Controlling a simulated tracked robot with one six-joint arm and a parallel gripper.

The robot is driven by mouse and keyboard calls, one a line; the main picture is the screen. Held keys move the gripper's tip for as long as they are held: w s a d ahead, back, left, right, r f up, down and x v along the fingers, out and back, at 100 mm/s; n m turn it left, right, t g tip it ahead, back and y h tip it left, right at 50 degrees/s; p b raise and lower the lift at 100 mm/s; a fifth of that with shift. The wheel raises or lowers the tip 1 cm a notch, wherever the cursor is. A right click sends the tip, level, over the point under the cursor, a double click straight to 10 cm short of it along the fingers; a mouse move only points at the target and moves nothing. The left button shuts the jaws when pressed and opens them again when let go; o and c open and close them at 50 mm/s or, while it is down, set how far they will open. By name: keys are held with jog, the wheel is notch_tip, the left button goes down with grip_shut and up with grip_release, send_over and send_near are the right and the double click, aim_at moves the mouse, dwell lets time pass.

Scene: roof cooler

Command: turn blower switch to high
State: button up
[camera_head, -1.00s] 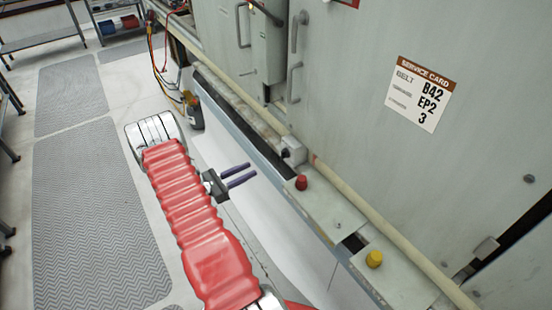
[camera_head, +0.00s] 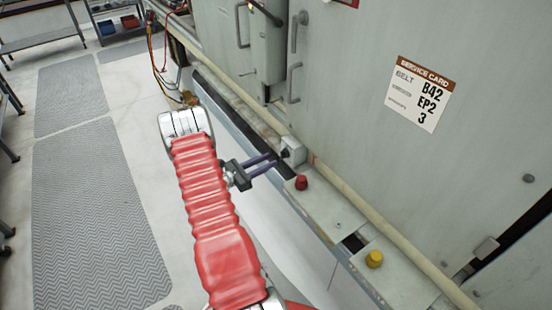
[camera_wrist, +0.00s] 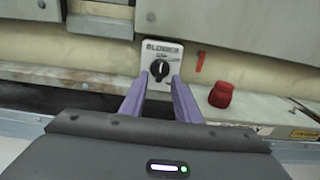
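The blower switch is a black knob (camera_wrist: 159,69) on a pale plate (camera_wrist: 171,51) marked "BLOWER" in the wrist view. Its small setting labels are too blurred to read fully. In the head view the switch box (camera_head: 293,151) sits low on the cooler's ledge. My gripper (camera_head: 274,162) reaches toward it, with its fingertips close to the box. In the wrist view my gripper (camera_wrist: 160,78) has its two purple fingers apart, one on each side of the knob's lower part. I cannot tell whether they touch the knob.
A red knob (camera_head: 301,183) stands on the ledge just right of the switch, and a yellow knob (camera_head: 374,259) farther along. A pale pipe (camera_head: 345,190) runs along the cooler wall. A service card (camera_head: 420,94) is on the panel. Floor mats (camera_head: 95,210) lie at left.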

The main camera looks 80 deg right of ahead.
aim_at(281, 156)
jog(key=x, duration=0.4)
jog(key=shift+s+d, duration=0.25)
jog(key=shift+d, duration=0.05)
jog(key=shift+c, duration=0.5)
grip_shut()
jog(key=shift+a, duration=0.2)
jog(key=shift+d, duration=0.15)
